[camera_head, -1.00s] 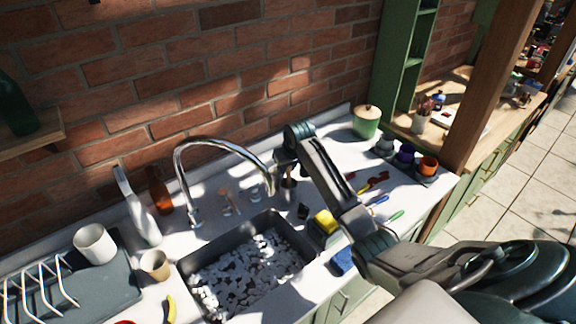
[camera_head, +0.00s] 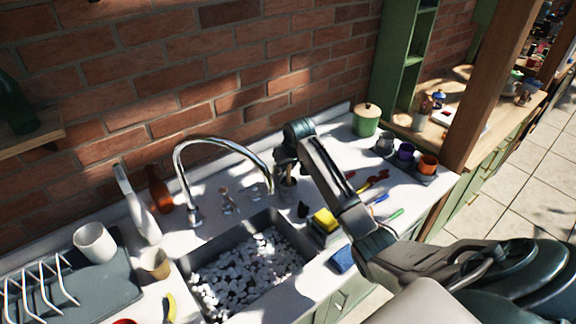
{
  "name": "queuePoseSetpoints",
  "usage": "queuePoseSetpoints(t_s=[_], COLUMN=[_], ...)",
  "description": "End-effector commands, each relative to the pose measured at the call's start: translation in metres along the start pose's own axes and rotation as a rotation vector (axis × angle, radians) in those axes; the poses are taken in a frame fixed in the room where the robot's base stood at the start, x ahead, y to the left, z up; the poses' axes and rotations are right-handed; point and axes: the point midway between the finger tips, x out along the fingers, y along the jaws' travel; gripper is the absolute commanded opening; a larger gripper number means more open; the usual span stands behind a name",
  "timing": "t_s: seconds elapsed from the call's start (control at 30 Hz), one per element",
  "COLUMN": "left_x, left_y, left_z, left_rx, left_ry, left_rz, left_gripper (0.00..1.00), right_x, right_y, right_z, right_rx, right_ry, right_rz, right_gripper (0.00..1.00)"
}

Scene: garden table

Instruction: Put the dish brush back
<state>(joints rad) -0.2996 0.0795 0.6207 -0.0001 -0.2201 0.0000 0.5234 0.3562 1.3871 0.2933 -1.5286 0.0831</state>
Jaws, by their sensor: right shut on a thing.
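My right gripper (camera_head: 286,166) points down behind the sink's right back corner, to the right of the tap's spout. It is shut on the dish brush, which is small here and mostly hidden by the gripper. A small dark upright cup-like thing (camera_head: 288,188) stands on the counter just below the gripper. I cannot tell whether the brush is inside it or only above it. My left gripper is not in view.
The curved tap (camera_head: 183,165) stands close to the gripper's left. The sink (camera_head: 187,262) holds many pale pieces. A yellow sponge (camera_head: 325,219), a blue cloth-like thing (camera_head: 342,260) and coloured utensils (camera_head: 376,180) lie on the right. A green lidded pot (camera_head: 366,122) stands behind.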

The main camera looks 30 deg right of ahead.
Motion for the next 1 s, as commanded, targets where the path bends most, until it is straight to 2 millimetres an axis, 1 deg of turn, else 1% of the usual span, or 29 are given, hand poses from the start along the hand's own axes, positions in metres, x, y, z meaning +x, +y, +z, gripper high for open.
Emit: queuePoseSetpoints(t_s=[0.73, 0.77, 0.8, 1.0], left_x=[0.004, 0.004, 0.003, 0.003], left_y=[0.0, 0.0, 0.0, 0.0], left_z=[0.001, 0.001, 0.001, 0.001], left_rx=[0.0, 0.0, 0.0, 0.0], left_ry=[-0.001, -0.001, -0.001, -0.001], left_rz=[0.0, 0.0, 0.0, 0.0], left_gripper=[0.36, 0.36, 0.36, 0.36], right_x=[0.012, 0.011, 0.011, 0.011], right_y=[0.0, 0.0, 0.0, 0.0], right_z=[0.005, 0.004, 0.004, 0.005], right_rx=[0.0, 0.0, 0.0, 0.0], right_ry=[0.0, 0.0, 0.0, 0.0], right_rz=[0.0, 0.0, 0.0, 0.0], right_gripper=[0.0, 0.23, 0.28, 0.28])
